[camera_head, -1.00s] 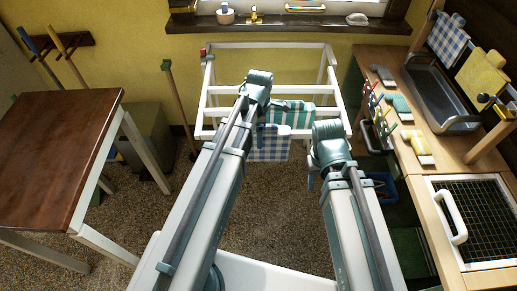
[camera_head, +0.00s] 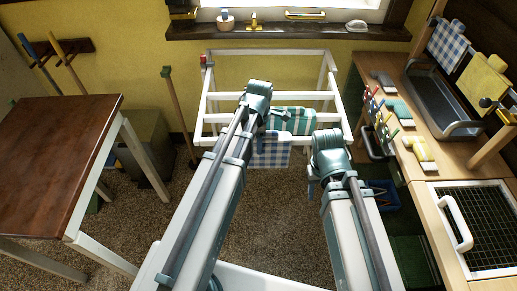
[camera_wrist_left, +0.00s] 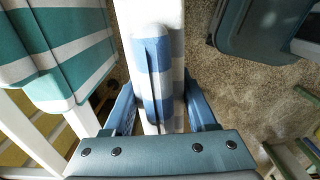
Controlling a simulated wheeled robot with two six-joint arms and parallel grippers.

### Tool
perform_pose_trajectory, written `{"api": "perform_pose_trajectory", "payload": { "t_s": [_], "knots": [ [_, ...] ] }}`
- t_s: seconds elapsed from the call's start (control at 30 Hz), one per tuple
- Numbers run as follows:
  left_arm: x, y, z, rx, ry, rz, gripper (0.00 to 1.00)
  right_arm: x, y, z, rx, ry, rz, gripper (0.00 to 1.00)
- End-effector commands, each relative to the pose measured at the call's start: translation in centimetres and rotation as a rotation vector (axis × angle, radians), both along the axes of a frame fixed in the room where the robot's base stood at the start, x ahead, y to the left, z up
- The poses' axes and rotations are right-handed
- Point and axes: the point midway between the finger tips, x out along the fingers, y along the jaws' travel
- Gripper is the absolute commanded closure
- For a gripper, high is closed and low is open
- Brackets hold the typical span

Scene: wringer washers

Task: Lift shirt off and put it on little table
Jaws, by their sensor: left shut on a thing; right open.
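A blue-and-white checked shirt (camera_head: 271,157) hangs at the white drying rack (camera_head: 216,142), low at its near side. My left gripper (camera_head: 273,134) reaches over the rack to it. In the left wrist view, my left gripper (camera_wrist_left: 162,108) has its fingers on either side of the checked cloth (camera_wrist_left: 158,75), shut on it. The cloth still lies along a white bar. A green-and-white striped cloth (camera_head: 295,117) hangs beside it on the rack. My right gripper (camera_head: 312,182) is open, low in front of the rack, mostly hidden by its wrist. A brown-topped table (camera_head: 60,150) with white legs stands at left.
A wooden counter (camera_head: 415,165) at right holds a grey basin (camera_head: 440,95) and several coloured items. A broom handle (camera_head: 180,120) leans left of the rack. The brown tabletop is bare. Carpeted floor lies open between the table and rack.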

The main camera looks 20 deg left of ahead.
Motion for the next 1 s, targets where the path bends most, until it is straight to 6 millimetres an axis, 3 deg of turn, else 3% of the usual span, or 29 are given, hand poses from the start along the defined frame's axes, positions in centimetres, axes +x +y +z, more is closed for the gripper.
{"api": "perform_pose_trajectory", "payload": {
  "t_s": [0.43,1.0],
  "knots": [
    [0.0,0.0,0.4,0.000,0.000,0.000,0.92,0.0,0.0,0.4,0.000,0.000,0.000,0.50],
    [0.0,0.0,4.8,0.000,0.000,0.000,0.92,0.0,0.0,4.7,0.000,0.000,0.000,0.50]
  ]
}}
